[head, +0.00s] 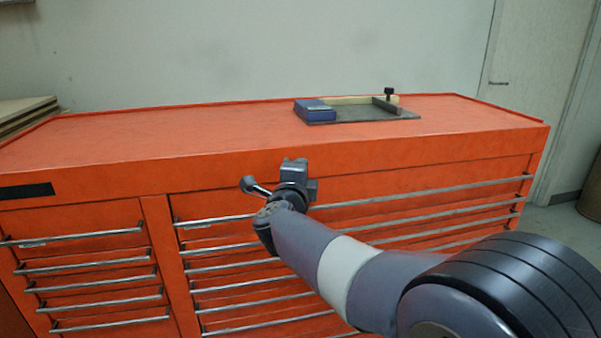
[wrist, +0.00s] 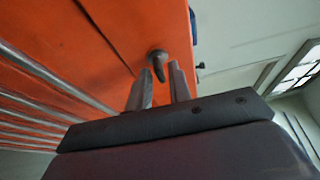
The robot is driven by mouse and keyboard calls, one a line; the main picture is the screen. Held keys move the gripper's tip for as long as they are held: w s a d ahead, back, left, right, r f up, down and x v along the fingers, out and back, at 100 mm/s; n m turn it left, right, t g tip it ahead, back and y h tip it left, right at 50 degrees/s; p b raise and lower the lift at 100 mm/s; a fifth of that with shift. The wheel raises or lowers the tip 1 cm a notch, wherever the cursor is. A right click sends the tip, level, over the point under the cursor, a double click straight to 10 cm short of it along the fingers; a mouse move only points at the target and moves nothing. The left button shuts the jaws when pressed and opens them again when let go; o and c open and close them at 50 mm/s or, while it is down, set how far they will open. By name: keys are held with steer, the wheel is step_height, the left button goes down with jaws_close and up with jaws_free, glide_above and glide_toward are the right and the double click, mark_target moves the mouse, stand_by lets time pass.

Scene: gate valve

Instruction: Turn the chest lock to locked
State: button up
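The orange tool chest (head: 200,140) fills the middle of the head view. The chest lock (wrist: 157,62) is a small grey round piece with a narrow grey lever or key, on the orange front in the wrist view. My gripper (wrist: 161,72) is open, its two grey fingers pointing at the lock. The lock's lever lies in line with the gap between the fingertips; I cannot tell whether they touch. In the head view my gripper (head: 294,167) is at the chest's upper front and hides the lock.
Long metal drawer handles (head: 420,205) run across the front below my gripper. A dark tray-like plate (head: 350,117) with a blue box (head: 314,109) lies on the chest top. The rest of the top is clear. A black label (head: 25,191) is at the left.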

steer(key=shift+o, duration=0.9)
steer(key=s+a+p, duration=0.1)
steer(key=s, duration=0.9)
steer(key=shift+s+p, duration=0.35)
steer(key=shift+s, duration=0.05)
steer(key=shift+w+a, duration=0.1)
steer(key=w+d+b, duration=0.1)
steer(key=w+b, duration=0.1)
steer(key=w, duration=0.8)
steer(key=shift+w, duration=0.3)
steer(key=shift+s, duration=0.15)
